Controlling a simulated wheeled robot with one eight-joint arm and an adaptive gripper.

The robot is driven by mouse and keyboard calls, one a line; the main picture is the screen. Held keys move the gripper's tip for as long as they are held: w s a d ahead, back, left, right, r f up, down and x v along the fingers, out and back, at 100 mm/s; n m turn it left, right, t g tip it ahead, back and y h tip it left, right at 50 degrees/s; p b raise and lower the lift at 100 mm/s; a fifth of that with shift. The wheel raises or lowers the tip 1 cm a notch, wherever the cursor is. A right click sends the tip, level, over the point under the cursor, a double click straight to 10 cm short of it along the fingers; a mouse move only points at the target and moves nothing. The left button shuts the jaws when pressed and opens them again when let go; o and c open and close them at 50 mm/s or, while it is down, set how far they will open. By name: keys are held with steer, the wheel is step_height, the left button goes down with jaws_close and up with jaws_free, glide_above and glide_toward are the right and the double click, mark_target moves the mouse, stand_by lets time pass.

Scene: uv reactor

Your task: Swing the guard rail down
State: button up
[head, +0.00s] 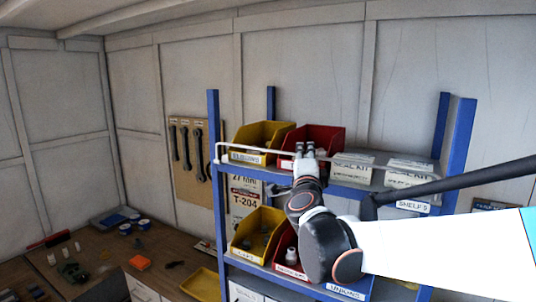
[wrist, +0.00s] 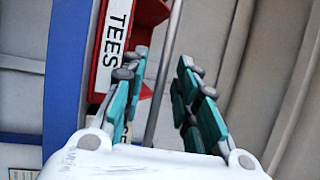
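The guard rail (head: 255,148) is a thin pale bar running across the front of the upper shelf, raised above the shelf edge, with a bent end at the left post. My gripper (head: 305,150) is at the rail near its middle, in front of the red bin. In the wrist view the rail shows as a grey rod (wrist: 165,75) passing between the two teal-padded fingers of my gripper (wrist: 163,57). The fingers are apart, with gaps to the rod on both sides. Whether the rod lies at fingertip depth or beyond is hard to tell.
The upper shelf (head: 375,194) holds a yellow bin (head: 262,136), a red bin (head: 325,140) labelled TEES in the wrist view, and white kit boxes (head: 408,172). Blue posts (head: 454,150) frame the rack. More bins stand below. A cluttered workbench (head: 110,250) is at left.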

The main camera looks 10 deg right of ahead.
jaws_close()
steer(key=shift+f+b, duration=0.15)
steer(key=shift+b, duration=0.25)
